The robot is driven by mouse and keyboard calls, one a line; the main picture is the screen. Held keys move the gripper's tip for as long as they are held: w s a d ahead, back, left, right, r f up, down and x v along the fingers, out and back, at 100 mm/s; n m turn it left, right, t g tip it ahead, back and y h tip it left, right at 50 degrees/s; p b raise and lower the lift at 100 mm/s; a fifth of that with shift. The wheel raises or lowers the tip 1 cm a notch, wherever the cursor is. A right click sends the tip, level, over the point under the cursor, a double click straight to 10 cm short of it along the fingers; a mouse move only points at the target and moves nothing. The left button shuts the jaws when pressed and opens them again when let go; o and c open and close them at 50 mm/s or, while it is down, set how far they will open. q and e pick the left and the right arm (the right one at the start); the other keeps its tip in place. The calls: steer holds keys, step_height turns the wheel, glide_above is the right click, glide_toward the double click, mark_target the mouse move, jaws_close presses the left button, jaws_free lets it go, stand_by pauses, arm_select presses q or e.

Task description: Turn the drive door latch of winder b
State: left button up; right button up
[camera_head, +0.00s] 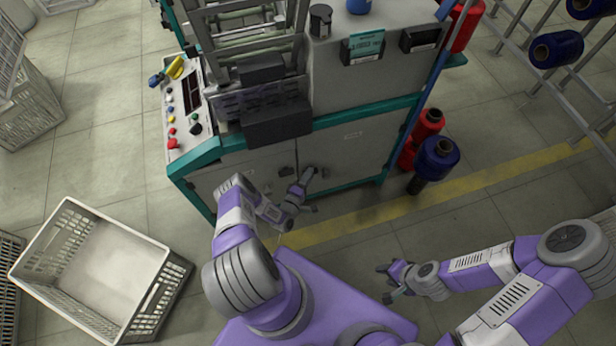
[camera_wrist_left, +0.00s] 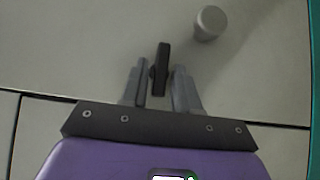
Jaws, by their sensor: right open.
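The winder (camera_head: 355,135) has grey lower doors with teal trim; its label is too small to read. In the left wrist view a small black latch (camera_wrist_left: 161,68) stands out from the grey door (camera_wrist_left: 70,50). My left gripper (camera_head: 308,180) is at the front of this cabinet. In the left wrist view its two fingers (camera_wrist_left: 159,85) are on either side of the latch, with narrow gaps showing. The latch looks roughly upright there. In the head view I cannot make it out behind the gripper. My right gripper (camera_head: 388,283) is open and empty above the floor, away from the winder.
A round grey knob (camera_wrist_left: 210,22) is right of the latch. A control panel (camera_head: 187,108) is on the winder's left. Red spools (camera_head: 428,124) and a dark blue spool (camera_head: 438,157) stand at its right. An empty crate (camera_head: 62,288) is on the floor at left.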

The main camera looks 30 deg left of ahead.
arm_select(q)
jaws_close()
steer(key=shift+r, duration=0.1)
steer(key=shift+w+d+r+m+g+y+p, duration=0.25)
steer(key=shift+m+g+y+p, duration=0.8)
steer(key=shift+m+g, duration=0.7)
steer(key=shift+w+d+r+m+g+y+p, duration=0.1)
steer(key=shift+w+r+m+g+y+p, duration=0.15)
steer(key=shift+m+g+y+p, duration=1.4)
steer(key=shift+w+d+r+m+g+y+p, duration=0.2)
steer(key=shift+m+g+p, duration=0.6)
steer(key=shift+g, duration=1.8)
steer(key=shift+m+b, duration=0.3)
steer(key=shift+b, duration=0.05)
